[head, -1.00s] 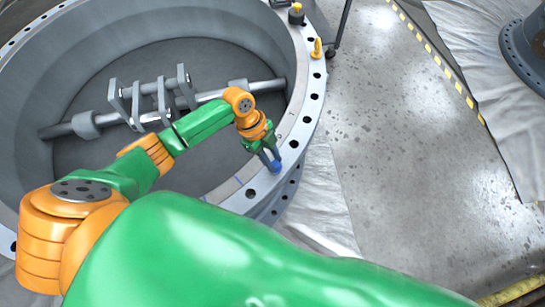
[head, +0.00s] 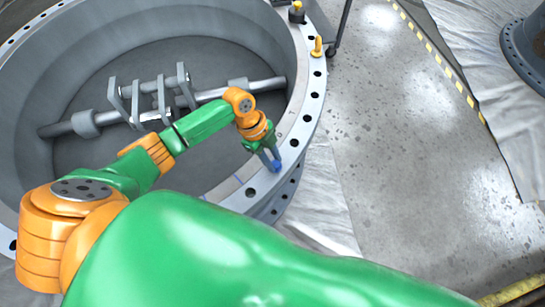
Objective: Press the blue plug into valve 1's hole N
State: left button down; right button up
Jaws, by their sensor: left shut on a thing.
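The large grey ring of valve 1 (head: 312,98) fills the left of the head view, with a row of dark holes along its flange. My left gripper (head: 272,160) is over the right front part of the flange, pointing down. It is shut on the blue plug (head: 276,167), which shows at the fingertips right at the flange surface. The hole under the plug is hidden, so I cannot tell how far the plug sits in it. Hole labels are too small to read. My right gripper is not in view.
A yellow hook-like piece (head: 317,46) and a dark fitting with a yellow top (head: 297,12) stand on the flange farther back. A shaft with brackets (head: 160,100) crosses the valve's inside. A second flanged part (head: 525,45) is at the top right. The floor (head: 420,150) between is clear.

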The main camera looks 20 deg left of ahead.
pick_arm(q)
jog(key=shift+f, duration=0.2)
jog(key=shift+f+b, duration=0.4)
jog(key=shift+b, duration=0.05)
jog(key=shift+c, duration=0.3)
grip_release()
jog(key=shift+r, duration=0.1)
notch_tip(320, 180, up, 6)
jog(key=p, duration=0.6)
jog(key=shift+r, duration=0.15)
